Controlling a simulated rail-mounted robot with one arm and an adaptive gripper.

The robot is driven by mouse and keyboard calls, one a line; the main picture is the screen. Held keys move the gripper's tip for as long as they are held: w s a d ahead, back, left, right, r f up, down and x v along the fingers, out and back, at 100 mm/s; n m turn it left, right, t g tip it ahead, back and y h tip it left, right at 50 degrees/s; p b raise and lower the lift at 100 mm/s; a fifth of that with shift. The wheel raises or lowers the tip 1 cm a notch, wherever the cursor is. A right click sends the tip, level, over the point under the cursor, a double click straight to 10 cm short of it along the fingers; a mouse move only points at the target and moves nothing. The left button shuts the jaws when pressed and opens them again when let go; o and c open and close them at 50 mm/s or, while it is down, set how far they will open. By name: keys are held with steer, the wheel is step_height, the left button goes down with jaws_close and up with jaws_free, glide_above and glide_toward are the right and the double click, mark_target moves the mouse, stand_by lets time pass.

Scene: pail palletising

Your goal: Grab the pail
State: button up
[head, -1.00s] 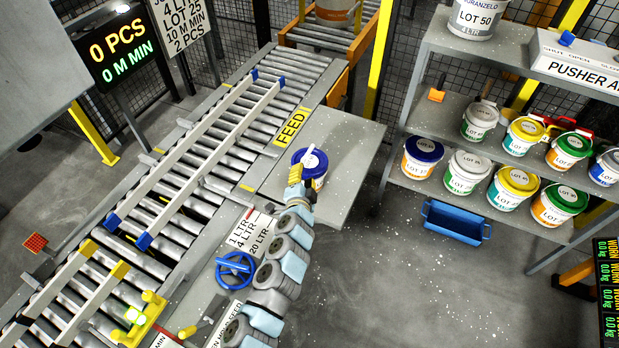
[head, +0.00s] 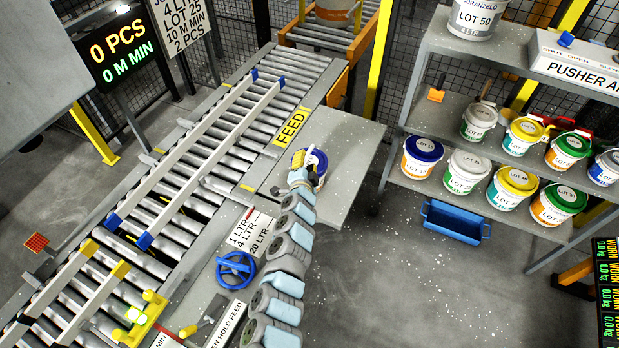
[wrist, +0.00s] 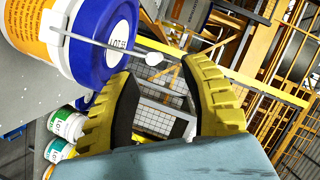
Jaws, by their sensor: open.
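A pail (head: 318,172) with a blue lid stands on the grey side table (head: 343,145) beside the roller conveyor, in the head view. It partly hides behind my gripper (head: 300,163). In the wrist view the same pail (wrist: 48,35), white and orange with a blue lid and a label, fills the upper left, with a thin grey handle wire across it. My gripper's two yellow ribbed fingers (wrist: 165,110) are apart with nothing between them. The pail lies to the left of the fingers in that view. I cannot tell whether a finger touches it.
A shelf (head: 480,140) at the right holds several pails with coloured lids. A blue bin (head: 455,222) is below it. The roller conveyor (head: 215,140) with guide rails runs along the table's left. A blue handwheel (head: 236,270) is near my arm.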

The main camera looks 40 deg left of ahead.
mark_target(309, 150)
steer(key=shift+w+a+f, duration=0.1)
steer(key=shift+w+a, duration=0.1)
steer(key=shift+w, duration=0.2)
steer(key=shift+a+f, duration=0.1)
steer(key=shift+f+b+x, duration=0.1)
steer(key=shift+b+x, duration=0.25)
steer(key=shift+x, duration=0.45)
steer(key=shift+f+b+x, duration=0.15)
steer(key=shift+b+x, duration=0.2)
steer(key=shift+x, duration=0.45)
steer(key=shift+w+a+b, duration=0.2)
steer(key=shift+w+b, duration=0.15)
steer(key=shift+w, duration=0.1)
steer(key=shift+w+a, duration=0.1)
steer(key=shift+w, duration=0.25)
jaws_close()
